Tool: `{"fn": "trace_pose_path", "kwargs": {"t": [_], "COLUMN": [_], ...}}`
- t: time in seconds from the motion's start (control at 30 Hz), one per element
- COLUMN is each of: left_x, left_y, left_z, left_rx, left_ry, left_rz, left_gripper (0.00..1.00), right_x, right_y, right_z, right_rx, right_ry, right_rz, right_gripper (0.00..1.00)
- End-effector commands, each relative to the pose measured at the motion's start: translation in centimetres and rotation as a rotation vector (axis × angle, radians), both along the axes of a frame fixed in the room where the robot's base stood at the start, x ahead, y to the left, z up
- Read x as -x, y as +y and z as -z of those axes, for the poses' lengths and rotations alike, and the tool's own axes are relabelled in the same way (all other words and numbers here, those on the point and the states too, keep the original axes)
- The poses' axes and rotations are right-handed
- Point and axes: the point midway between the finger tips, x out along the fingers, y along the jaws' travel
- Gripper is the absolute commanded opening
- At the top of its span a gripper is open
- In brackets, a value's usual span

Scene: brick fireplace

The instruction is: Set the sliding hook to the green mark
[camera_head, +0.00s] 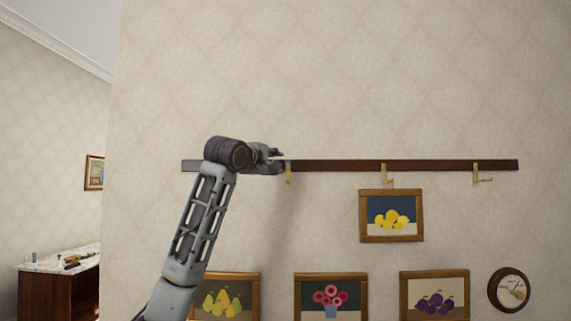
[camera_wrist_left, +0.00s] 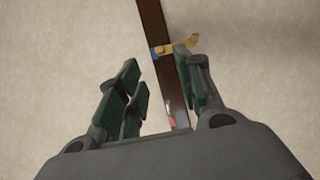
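A dark wooden rail (camera_head: 335,166) runs across the wall and carries brass hooks. The leftmost hook (camera_head: 289,176) hangs free beside my left gripper (camera_head: 279,161). In the left wrist view this hook (camera_wrist_left: 182,46) crosses the rail (camera_wrist_left: 153,20), with a blue patch (camera_wrist_left: 155,52) at its edge. My left gripper (camera_wrist_left: 158,66) is open there, its fingers on either side of the rail. The right fingertip is close to the hook; I cannot tell whether they touch. A red patch (camera_wrist_left: 171,121) shows on the rail between the fingers. I cannot make out a green mark. My right gripper is out of view.
A lemon picture (camera_head: 391,238) hangs below the middle hook (camera_head: 384,173). The right hook (camera_head: 477,174) is empty. Pear (camera_head: 226,276), flower (camera_head: 331,276) and plum (camera_head: 434,274) pictures and a round clock (camera_head: 494,290) are lower on the wall. The wall above the rail is clear.

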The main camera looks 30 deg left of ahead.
Motion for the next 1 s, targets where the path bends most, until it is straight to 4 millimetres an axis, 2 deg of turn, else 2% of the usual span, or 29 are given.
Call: {"fn": "trace_pose_path", "kwargs": {"t": [0.6,0.8,1.0], "left_x": [-7.1,-8.8,-9.5], "left_y": [1.2,1.4,1.6], "left_z": [-0.2,-0.1,0.0], "left_rx": [0.000,0.000,0.000], "left_ry": [0.002,0.002,0.001], "left_rz": [-0.001,-0.001,-0.001], "left_gripper": [0.36,0.36,0.36], "right_x": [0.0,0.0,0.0], "right_y": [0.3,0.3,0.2], "right_z": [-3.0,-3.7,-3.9], "right_rx": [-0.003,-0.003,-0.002], "right_ry": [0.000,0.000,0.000], "right_rz": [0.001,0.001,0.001], "right_gripper": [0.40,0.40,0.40]}}
